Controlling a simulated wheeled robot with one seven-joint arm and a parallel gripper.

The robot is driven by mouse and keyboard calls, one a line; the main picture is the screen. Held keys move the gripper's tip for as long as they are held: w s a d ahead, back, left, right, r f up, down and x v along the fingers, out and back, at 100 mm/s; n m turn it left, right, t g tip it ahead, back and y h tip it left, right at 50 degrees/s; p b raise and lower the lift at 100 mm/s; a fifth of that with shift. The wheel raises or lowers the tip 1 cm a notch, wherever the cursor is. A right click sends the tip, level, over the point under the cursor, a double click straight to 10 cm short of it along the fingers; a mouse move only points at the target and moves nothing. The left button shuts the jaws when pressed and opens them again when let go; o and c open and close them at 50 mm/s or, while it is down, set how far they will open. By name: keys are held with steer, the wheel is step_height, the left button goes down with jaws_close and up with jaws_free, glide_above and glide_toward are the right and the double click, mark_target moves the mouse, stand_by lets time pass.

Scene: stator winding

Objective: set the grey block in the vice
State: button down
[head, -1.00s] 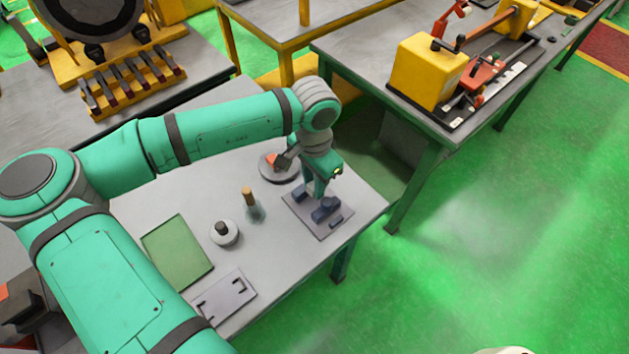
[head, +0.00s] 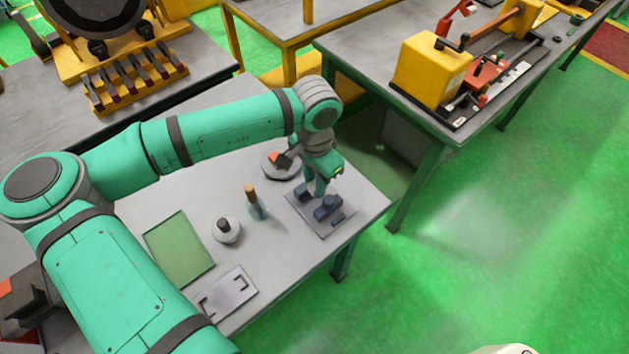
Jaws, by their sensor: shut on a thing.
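The vice (head: 327,207) is dark blue and sits on a grey base plate (head: 322,229) at the table's right corner in the head view. My gripper (head: 318,192) points down right over the vice, with its fingertips at the level of the jaws. It is shut on the grey block, which is mostly hidden by the fingers and the vice. I cannot tell whether the block touches the vice's jaws or floor.
On the same table are a round grey dish (head: 280,165), a bottle with a tan top (head: 254,204), a white round pot (head: 226,231), a green mat (head: 180,249) and a grey plate with dark brackets (head: 228,292). A second workbench (head: 345,45) stands beyond a gap.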

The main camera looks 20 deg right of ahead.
steer(key=shift+f, duration=0.2)
steer(key=shift+a+f, duration=0.1)
steer(key=shift+f, duration=0.55)
steer(key=shift+s+f, duration=0.15)
steer(key=shift+f, duration=0.15)
